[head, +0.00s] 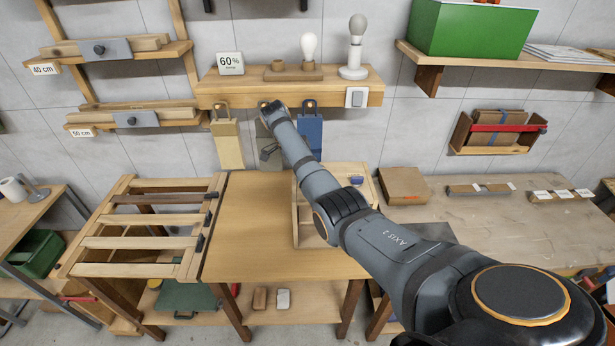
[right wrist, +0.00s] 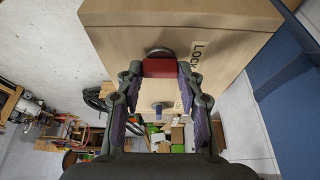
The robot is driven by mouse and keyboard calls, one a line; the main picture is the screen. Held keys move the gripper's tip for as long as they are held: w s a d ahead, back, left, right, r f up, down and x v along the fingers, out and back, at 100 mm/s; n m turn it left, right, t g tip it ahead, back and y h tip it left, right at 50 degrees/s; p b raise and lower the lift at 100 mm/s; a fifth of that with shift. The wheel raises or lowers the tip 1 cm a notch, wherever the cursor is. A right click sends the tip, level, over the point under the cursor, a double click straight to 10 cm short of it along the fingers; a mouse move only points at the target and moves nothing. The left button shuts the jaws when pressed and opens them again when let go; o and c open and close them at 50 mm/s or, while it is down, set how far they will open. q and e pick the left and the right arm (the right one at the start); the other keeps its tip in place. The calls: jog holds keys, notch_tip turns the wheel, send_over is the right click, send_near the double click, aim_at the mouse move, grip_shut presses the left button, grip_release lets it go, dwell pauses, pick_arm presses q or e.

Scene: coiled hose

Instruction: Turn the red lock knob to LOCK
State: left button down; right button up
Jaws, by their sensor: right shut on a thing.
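The red lock knob (right wrist: 159,68) sits on a round metal base on a wooden face in the right wrist view. The word "LOCK" (right wrist: 197,53) is printed beside it on the right. My right gripper (right wrist: 159,74) has its two fingertips on either side of the knob and is shut on it. The knob cannot be made out there. My left gripper is in neither view.
The wall shelf (head: 375,93) carries a "60%" sign (head: 230,63) and bulbs.

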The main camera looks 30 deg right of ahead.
dwell(0.3)
jog(key=o, duration=1.2)
jog(key=shift+c, duration=0.2)
